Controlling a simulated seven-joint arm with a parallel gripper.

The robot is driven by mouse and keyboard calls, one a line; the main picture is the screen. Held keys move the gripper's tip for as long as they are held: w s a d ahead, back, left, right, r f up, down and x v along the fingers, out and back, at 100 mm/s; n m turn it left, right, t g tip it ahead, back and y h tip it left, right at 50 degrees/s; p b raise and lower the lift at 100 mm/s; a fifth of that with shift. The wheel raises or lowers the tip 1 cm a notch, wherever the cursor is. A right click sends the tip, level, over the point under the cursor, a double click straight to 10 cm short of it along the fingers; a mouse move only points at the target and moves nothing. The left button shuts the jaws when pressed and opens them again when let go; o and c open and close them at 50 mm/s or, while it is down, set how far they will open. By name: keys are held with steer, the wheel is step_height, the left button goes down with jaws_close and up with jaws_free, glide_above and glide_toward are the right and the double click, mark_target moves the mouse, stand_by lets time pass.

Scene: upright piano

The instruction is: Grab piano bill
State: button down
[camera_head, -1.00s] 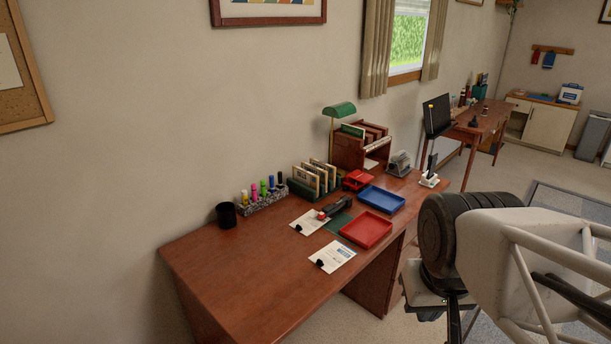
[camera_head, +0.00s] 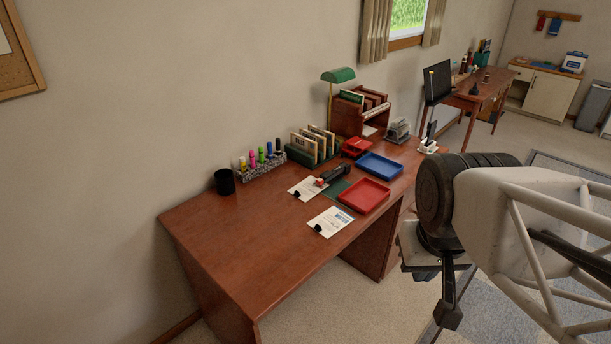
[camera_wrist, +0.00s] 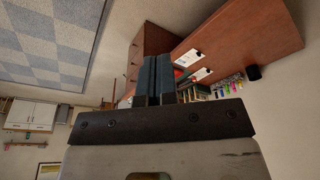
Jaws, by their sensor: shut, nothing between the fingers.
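Two white papers with black clips lie flat on the brown desk (camera_head: 240,235). The front paper (camera_head: 332,221) is near the desk's front edge, left of the red tray. The rear paper (camera_head: 308,189) lies behind it, beside a dark stapler-like object. The print is too small to tell which is the piano bill. The papers also show in the wrist view, one (camera_wrist: 190,58) nearer the desk edge than the other (camera_wrist: 201,75). My gripper (camera_head: 448,316) is off the desk's front right side, apart from both papers. In the wrist view its fingers (camera_wrist: 156,75) are together and empty.
A red tray (camera_head: 363,195) and a blue tray (camera_head: 380,165) stand right of the papers. A black cup (camera_head: 224,182), marker holder (camera_head: 262,165), card rack (camera_head: 312,147) and green lamp (camera_head: 338,76) line the back. The desk's left front is clear.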

stand_by(0.3)
steer(key=c, duration=1.5)
jaws_free()
steer(key=shift+o, duration=0.2)
